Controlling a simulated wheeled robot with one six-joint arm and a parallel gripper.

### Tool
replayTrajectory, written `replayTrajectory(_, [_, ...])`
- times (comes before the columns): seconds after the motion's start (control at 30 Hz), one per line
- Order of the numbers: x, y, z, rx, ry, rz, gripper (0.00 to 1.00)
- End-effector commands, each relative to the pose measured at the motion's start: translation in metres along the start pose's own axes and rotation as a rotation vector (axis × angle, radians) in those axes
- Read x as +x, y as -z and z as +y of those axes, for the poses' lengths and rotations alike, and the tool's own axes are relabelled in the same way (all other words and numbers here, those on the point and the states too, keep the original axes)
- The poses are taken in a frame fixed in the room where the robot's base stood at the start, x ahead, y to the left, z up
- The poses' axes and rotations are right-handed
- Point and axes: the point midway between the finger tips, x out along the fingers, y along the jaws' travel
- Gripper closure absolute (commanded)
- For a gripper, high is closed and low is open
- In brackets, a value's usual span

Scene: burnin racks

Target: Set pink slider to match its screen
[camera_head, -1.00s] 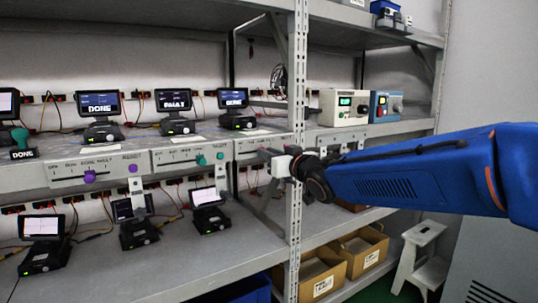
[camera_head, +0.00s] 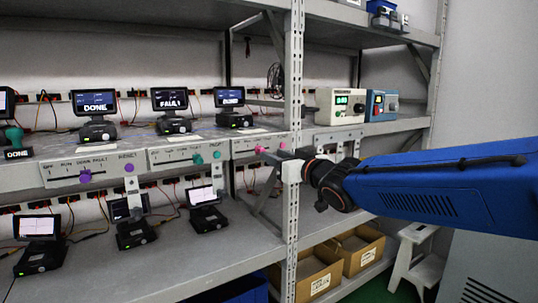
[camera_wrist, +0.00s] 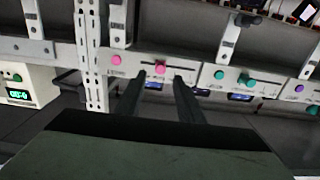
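The pink slider knob (camera_head: 259,149) sits near the middle of its white label panel (camera_head: 240,147) on the shelf edge. It also shows in the wrist view (camera_wrist: 160,68), where the picture looks upside down. A second pink knob (camera_head: 282,146) sits at the panel's post end; it also shows in the wrist view (camera_wrist: 116,59). The screen (camera_head: 229,97) above the panel bears a word too blurred to read surely. My gripper (camera_head: 272,156) is at the panel. In the wrist view its two fingers (camera_wrist: 158,88) are apart, with the slider knob between their tips; contact cannot be told.
A perforated metal post (camera_head: 294,110) stands right beside my gripper. Panels with teal (camera_head: 198,159) and purple (camera_head: 85,176) sliders run along the same edge. The lower shelf holds several small screens, such as one at left (camera_head: 38,228). A step stool (camera_head: 415,260) stands at right.

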Motion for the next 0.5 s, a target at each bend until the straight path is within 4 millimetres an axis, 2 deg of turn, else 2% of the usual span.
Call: replayTrajectory(0.5, [-0.085, 0.001, 0.0, -0.001, -0.001, 0.002, 0.66])
